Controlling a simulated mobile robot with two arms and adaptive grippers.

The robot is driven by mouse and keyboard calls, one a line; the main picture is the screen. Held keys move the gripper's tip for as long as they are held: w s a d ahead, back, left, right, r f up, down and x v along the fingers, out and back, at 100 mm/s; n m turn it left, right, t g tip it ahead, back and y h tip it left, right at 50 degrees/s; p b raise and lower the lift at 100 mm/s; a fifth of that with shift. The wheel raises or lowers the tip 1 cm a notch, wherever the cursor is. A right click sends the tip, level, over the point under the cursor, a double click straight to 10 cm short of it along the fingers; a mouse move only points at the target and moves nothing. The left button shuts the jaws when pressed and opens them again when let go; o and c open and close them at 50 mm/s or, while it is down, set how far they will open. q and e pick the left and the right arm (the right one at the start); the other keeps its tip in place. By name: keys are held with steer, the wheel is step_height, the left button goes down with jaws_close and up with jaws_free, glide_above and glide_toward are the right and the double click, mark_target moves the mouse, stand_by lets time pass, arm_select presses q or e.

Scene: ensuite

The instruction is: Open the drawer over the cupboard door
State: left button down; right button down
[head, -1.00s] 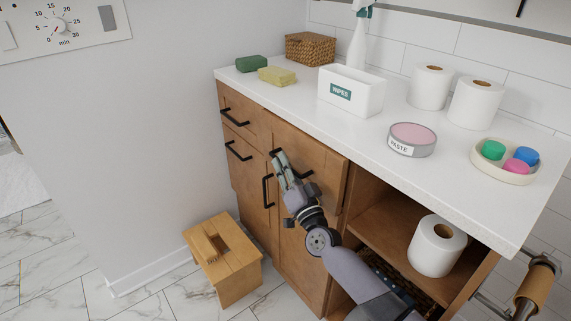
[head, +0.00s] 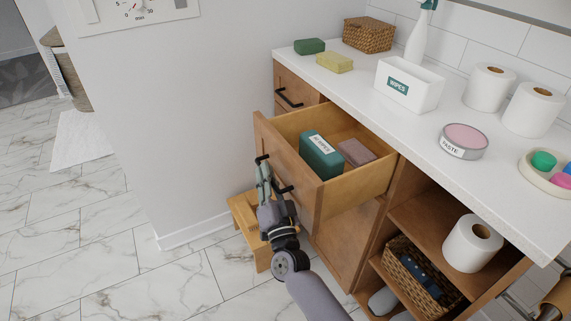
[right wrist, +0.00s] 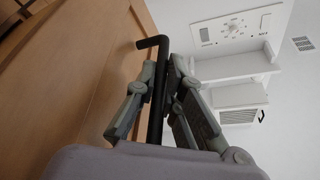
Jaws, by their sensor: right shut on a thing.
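The wooden drawer (head: 357,193) over the cupboard door (head: 347,243) stands pulled well out from the cabinet. Inside lie a green labelled box (head: 321,157) and a mauve block (head: 357,152). My right gripper (head: 264,172) is at the drawer's front, shut on its black bar handle (head: 285,189). In the right wrist view the fingers (right wrist: 165,80) are on both sides of the handle (right wrist: 156,100), beside the wooden front. The gripper covers part of the handle. My left gripper is not in view.
The white countertop (head: 430,128) carries a wipes box (head: 408,88), a paste tin (head: 464,142), toilet rolls and sponges. A wooden stool (head: 245,222) stands on the floor below the drawer. Open shelves (head: 425,215) are at right.

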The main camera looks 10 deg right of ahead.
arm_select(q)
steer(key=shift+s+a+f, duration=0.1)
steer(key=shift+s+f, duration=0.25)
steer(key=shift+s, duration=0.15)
arm_select(e)
steer(key=shift+s+a+f, duration=0.1)
steer(key=shift+s+a, duration=0.15)
steer(key=shift+a, duration=0.3)
steer(key=shift+s+a+f, duration=0.1)
steer(key=shift+s+a, duration=0.1)
steer(key=shift+a, duration=0.35)
steer(key=c, duration=2)
jaws_free()
steer(key=shift+r, duration=0.1)
steer(key=shift+o, duration=0.2)
steer(key=v, duration=1.2)
